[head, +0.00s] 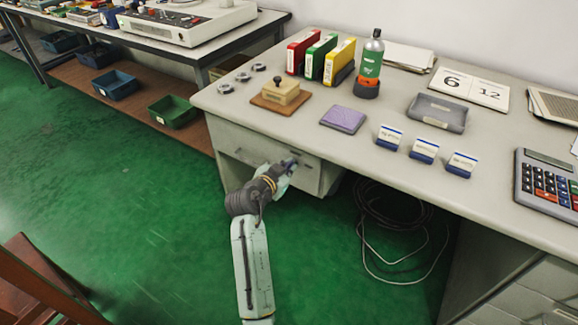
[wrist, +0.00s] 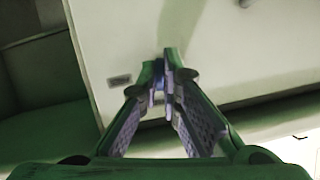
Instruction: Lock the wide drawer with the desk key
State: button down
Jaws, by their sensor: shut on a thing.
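The wide drawer (head: 250,140) is a pale grey front under the left end of the desk top; it looks closed. My gripper (head: 288,163) is in front of the drawer's right part, with the arm reaching up from below. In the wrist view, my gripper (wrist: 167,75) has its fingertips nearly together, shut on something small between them. That is most likely the desk key, but the fingers hide nearly all of it. A pale furniture front (wrist: 210,50) fills the upper wrist view, just beyond the fingertips. I cannot make out the lock or whether the key touches it.
The desk top (head: 235,105) holds binders, a green bottle (head: 371,60), a purple pad (head: 343,118), a grey tray (head: 438,112) and a calculator (head: 548,180). Cables (head: 400,215) lie under the desk. A brown chair (head: 40,285) stands at lower left. Green floor is open at left.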

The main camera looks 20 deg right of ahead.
jog(key=shift+w+n+g+h, duration=0.1)
jog(key=shift+n+g+h, duration=0.3)
jog(key=shift+n, duration=0.4)
jog(key=c, duration=1.8)
grip_release()
jog(key=v, duration=1.2)
jog(key=shift+r, duration=0.1)
